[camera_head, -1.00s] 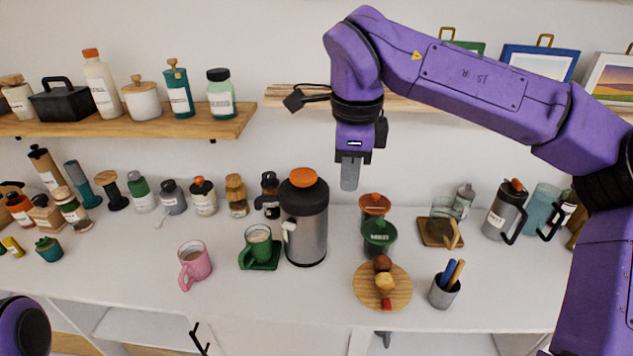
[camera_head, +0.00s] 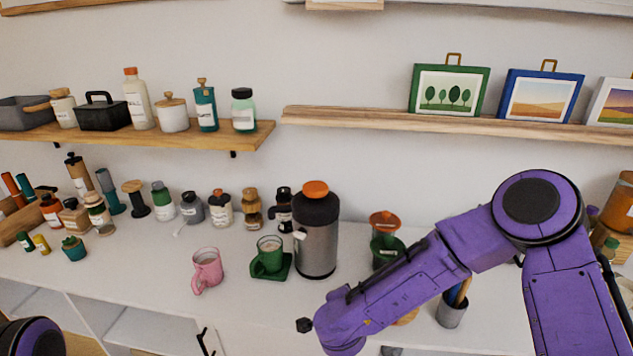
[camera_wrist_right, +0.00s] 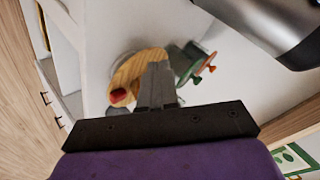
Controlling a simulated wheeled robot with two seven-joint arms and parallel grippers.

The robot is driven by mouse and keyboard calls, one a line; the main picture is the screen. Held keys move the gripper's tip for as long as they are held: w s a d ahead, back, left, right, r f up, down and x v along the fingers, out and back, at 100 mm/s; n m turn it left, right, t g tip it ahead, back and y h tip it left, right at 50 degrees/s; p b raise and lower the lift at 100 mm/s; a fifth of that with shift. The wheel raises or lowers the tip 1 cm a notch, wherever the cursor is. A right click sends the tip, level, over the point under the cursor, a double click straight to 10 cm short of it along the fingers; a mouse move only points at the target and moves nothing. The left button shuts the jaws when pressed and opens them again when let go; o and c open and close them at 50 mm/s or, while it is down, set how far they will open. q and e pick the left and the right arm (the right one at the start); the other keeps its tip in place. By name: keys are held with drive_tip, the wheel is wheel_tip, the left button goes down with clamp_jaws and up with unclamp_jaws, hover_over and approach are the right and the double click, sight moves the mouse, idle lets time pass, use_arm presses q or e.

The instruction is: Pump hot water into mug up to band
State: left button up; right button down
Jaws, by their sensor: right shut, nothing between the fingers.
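The grey pump pot (camera_head: 316,240) with an orange top (camera_head: 315,189) stands upright on the counter in the head view. A pink mug (camera_head: 206,268) stands further left. My right gripper (camera_wrist_right: 157,80) shows in the wrist view, shut and empty, with its fingers over the round wooden board. In the head view it is hidden below my right arm. My left gripper is out of view.
In the wrist view the round wooden board (camera_wrist_right: 124,72) holds a red item (camera_wrist_right: 118,95), beside green (camera_wrist_right: 190,66) and orange-topped pots. A grey metal body (camera_wrist_right: 283,25) is close at upper right. The counter front is clear before the mugs.

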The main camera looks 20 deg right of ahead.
drive_tip(key=s+d+f+n+g+y+b, duration=0.15)
drive_tip(key=s+f+n, duration=0.35)
drive_tip(key=s+f, duration=0.8)
drive_tip(key=s+d+f+n+g+b, duration=0.1)
drive_tip(key=s+d+f+n+g, duration=0.1)
drive_tip(key=s+f, duration=0.3)
drive_tip(key=s+d+f+n+g, duration=0.2)
drive_tip(key=s+d+f+n, duration=0.1)
drive_tip(key=s, duration=0.8)
wheel_tip(320, 180, down, 3)
drive_tip(key=shift+s+d+r+y+b, duration=0.2)
drive_tip(key=shift+d+y+b, duration=0.15)
drive_tip(key=shift+d, duration=0.2)
drive_tip(key=shift+w+n, duration=0.1)
drive_tip(key=shift+n, duration=0.2)
